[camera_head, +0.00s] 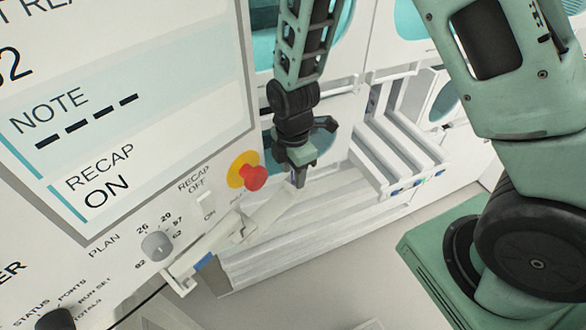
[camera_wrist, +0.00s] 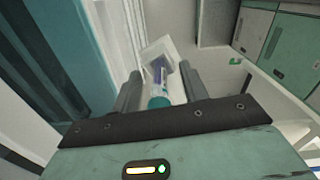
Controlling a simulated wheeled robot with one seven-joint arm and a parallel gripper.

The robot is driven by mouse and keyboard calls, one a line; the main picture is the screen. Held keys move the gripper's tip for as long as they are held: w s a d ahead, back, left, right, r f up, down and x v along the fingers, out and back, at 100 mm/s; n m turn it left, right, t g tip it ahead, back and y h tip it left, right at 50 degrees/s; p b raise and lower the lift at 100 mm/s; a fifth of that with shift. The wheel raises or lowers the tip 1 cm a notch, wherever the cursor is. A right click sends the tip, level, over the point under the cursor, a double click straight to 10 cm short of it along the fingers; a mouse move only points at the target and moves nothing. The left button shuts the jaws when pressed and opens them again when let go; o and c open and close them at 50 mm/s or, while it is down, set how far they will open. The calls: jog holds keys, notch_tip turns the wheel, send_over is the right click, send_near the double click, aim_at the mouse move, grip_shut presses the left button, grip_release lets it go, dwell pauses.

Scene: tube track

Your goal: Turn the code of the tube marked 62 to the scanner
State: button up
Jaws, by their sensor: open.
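A tube (camera_wrist: 159,77) with a teal cap and a dark blue or purple part shows in the wrist view, between the two fingers of my gripper (camera_wrist: 160,70). It sits in or against a small white holder (camera_wrist: 157,50). The fingers stand apart on both sides of the tube. I cannot read a number or see a code on it, so I cannot tell whether it is 62. In the head view my gripper (camera_head: 298,180) points down over the white track, right of the red button. The tube is hardly visible there. I cannot identify the scanner.
A large control panel (camera_head: 130,190) fills the left, with a screen, a grey knob (camera_head: 157,246) and a red button (camera_head: 253,177) on a yellow ring. A white ledge (camera_head: 235,232) juts out below it. A white slotted rack (camera_head: 400,150) stands right of my gripper.

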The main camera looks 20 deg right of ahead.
jog(key=shift+f, duration=0.15)
jog(key=c, duration=0.6)
jog(key=o, duration=0.6)
